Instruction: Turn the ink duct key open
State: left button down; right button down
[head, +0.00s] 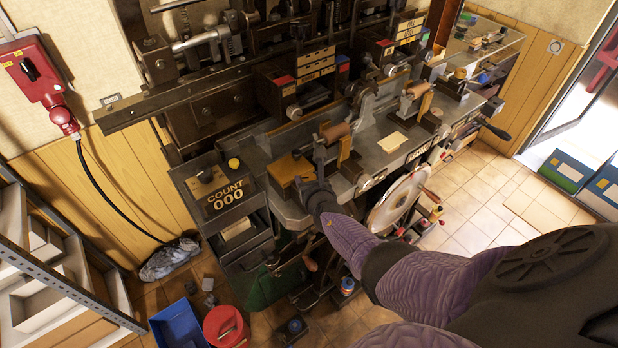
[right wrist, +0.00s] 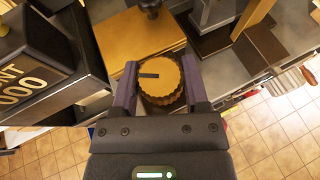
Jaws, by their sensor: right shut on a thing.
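The ink duct key appears to be the round yellow-topped knob (right wrist: 160,82) with a ridged brown rim in the right wrist view. A short dark mark runs from its middle toward the left of its top. My right gripper (right wrist: 160,68) has one finger on each side of the knob and is shut on it. In the head view my right gripper (head: 316,186) is at the front edge of the press bench, and the knob is hidden there by the hand. My left gripper is not in view.
A counter box (head: 228,193) reading COUNT 000 stands left of my right gripper. A yellow-brown block (head: 288,168) lies just behind the hand. A large pale disc (head: 398,200) is to its right. A blue bin (head: 178,326) and red bucket (head: 226,326) stand on the floor.

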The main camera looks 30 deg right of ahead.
jog(key=shift+c, duration=0.4)
grip_release()
jog(key=p+v, duration=0.4)
jog(key=shift+s+r+p, duration=0.15)
jog(key=shift+r+p, duration=0.15)
jog(key=shift+r, duration=0.2)
jog(key=p, duration=0.3)
send_near(308, 176)
jog(key=shift+s+a+f, duration=0.1)
jog(key=shift+s+f, duration=0.15)
jog(key=shift+f, duration=0.05)
